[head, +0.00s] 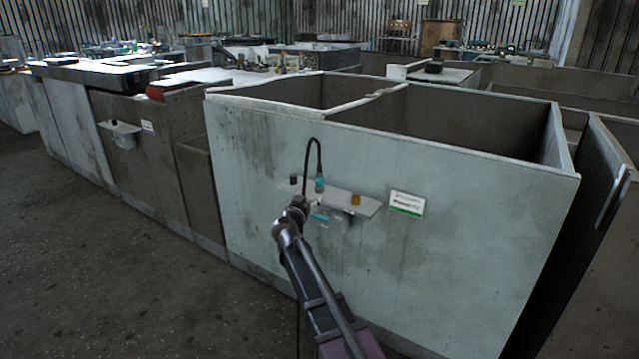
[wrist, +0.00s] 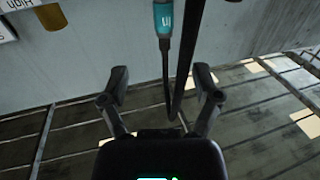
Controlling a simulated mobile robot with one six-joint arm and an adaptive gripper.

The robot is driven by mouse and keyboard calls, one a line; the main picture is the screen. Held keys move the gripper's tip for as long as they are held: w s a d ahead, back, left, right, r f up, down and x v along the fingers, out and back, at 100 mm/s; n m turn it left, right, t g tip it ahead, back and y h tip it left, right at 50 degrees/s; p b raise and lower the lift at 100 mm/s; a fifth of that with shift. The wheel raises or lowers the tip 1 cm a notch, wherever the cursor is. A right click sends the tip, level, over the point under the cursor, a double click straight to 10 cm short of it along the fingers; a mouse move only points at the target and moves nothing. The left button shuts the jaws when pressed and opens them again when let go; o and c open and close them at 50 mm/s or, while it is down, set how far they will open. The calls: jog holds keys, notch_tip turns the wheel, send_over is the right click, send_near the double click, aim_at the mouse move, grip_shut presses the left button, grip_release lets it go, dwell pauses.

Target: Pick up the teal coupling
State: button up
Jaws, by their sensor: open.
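The teal coupling (head: 319,184) stands upright at a small grey shelf (head: 365,207) on the pale panel, with a black cable looping up from its top. It also shows at the top edge of the wrist view (wrist: 163,20), partly cut off, its cable running between my fingers. My gripper (head: 303,200) is beside the coupling, to its lower left in the head view. In the wrist view my gripper (wrist: 161,84) is open, its fingers spread either side of the cable. The fingers are apart from the coupling and hold nothing.
An amber piece (head: 355,199) stands on the shelf to the right, and a small dark piece (head: 293,180) is at its left end. A white and green label (head: 407,204) is on the panel (head: 480,240). Open floor (head: 120,270) lies to the left.

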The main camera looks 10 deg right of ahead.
aim_at(318, 181)
jog(key=x, duration=0.8)
jog(key=shift+s, duration=0.1)
jog(key=shift+a+x, duration=0.1)
jog(key=shift+x, duration=1.25)
jog(key=shift+a+x, duration=0.15)
jog(key=shift+x, duration=1.15)
grip_shut()
